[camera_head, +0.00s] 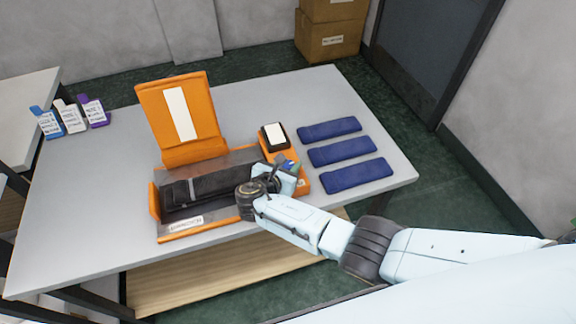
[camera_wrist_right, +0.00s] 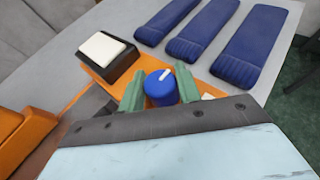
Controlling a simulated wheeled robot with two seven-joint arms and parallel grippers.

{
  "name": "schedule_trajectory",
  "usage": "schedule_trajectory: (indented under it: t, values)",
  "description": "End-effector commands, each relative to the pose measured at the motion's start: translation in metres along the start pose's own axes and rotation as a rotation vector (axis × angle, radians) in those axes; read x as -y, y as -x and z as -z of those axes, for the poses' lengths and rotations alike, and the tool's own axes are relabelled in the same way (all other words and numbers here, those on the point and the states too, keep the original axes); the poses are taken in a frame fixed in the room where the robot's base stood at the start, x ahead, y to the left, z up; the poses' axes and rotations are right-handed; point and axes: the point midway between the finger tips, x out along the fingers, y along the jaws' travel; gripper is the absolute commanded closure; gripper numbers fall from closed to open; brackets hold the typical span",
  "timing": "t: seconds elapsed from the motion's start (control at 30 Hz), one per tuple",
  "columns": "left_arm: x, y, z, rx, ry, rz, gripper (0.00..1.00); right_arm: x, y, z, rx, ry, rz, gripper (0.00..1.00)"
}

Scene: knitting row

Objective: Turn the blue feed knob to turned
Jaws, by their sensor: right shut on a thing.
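The blue feed knob (camera_wrist_right: 160,90) stands on the orange side panel of the machine and shows clearly in the right wrist view. It has a white pointer line on its top, slanting up and to the right in that view. My right gripper (camera_wrist_right: 158,80) is shut on the knob, one green finger on each side of it. In the head view my right gripper (camera_head: 284,167) is at the panel on the machine's right side and largely hides the knob. My left gripper is in neither view.
The orange machine (camera_head: 150,110) has its cover raised and a dark piece (camera_head: 205,186) in its bed. A black box with a white top (camera_head: 273,135) stands behind the knob. Several blue folded pieces (camera_head: 342,151) lie to the right. Labelled packets (camera_head: 70,118) lie at the table's left.

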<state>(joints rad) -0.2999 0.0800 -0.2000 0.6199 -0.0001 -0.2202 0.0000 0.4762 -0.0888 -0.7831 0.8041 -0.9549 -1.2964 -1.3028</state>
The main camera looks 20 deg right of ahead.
Motion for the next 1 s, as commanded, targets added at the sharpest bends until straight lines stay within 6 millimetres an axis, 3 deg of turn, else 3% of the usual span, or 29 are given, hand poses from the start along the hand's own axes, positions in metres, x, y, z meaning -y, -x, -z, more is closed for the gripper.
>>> schedule_trajectory:
  t: [0.4,0.43,0.57,0.87,1.0]
  values:
    - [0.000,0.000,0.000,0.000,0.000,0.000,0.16,0.000,-0.001,-0.002,0.002,-0.004,0.008,0.89]
    - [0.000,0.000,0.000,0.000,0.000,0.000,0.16,0.000,-0.001,-0.002,0.002,-0.004,0.008,0.64]
    - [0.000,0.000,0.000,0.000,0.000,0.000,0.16,0.000,-0.001,-0.001,0.002,-0.004,0.007,0.47]
    - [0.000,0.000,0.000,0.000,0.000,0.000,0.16,0.000,0.001,-0.001,0.001,-0.004,0.006,0.45]
    - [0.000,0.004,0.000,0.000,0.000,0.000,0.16,0.000,0.013,-0.001,-0.001,-0.004,0.005,0.45]
